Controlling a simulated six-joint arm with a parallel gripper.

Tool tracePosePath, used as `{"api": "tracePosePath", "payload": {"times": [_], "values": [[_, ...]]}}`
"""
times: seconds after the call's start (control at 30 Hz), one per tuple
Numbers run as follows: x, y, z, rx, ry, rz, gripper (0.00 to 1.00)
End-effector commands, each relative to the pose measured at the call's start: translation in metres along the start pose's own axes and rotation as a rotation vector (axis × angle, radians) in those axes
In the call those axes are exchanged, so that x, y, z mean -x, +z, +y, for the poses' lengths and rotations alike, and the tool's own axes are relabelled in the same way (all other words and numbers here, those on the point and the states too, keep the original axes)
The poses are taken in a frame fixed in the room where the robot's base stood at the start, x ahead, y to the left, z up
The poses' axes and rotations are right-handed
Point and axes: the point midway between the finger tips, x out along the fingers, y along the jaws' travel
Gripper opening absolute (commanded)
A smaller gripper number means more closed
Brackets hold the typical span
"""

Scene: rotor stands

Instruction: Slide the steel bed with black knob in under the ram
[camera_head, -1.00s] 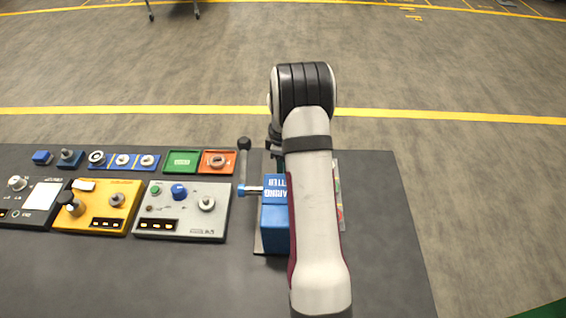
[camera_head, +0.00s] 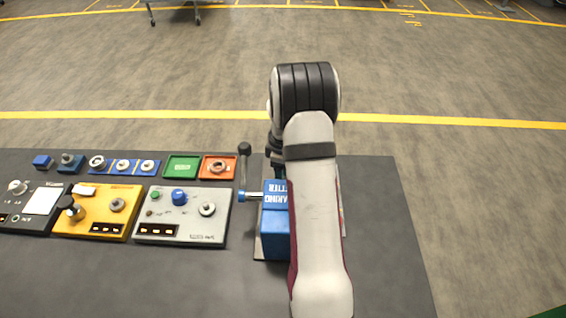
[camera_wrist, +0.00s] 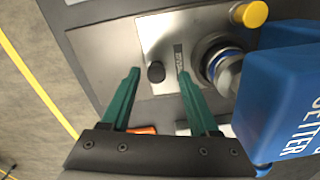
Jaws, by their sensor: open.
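The steel bed (camera_wrist: 158,36) is a bright flat plate in the wrist view, lying on a duller grey base plate. Its black knob (camera_wrist: 156,73) stands between my fingertips. My gripper (camera_wrist: 158,74) is open, with one green finger on each side of the knob; I cannot tell whether either touches it. A round metal part with a blue ring (camera_wrist: 221,64) sits on the bed to the right of the knob. The blue press (camera_head: 275,232) has a side lever and is partly behind my arm in the head view. I cannot make out the ram.
A yellow cap (camera_wrist: 250,14) stands near the bed's edge beside the blue press body (camera_wrist: 290,105). Left of the press in the head view are a grey panel (camera_head: 183,228), a yellow panel (camera_head: 75,223) and small trays with parts. The dark table (camera_head: 385,235) is bare on the right.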

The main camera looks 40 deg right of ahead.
Motion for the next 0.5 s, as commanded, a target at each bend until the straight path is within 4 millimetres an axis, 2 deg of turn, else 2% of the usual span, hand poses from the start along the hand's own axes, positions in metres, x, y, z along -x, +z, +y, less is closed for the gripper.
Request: {"api": "tracePosePath", "payload": {"times": [0.3, 0.4, 0.5], "values": [[0.095, 0.000, 0.001, 0.000, 0.006, 0.003, 0.61], [0.120, 0.000, 0.000, 0.000, 0.004, 0.002, 0.61], [0.137, 0.000, 0.000, 0.000, 0.002, 0.001, 0.61]]}}
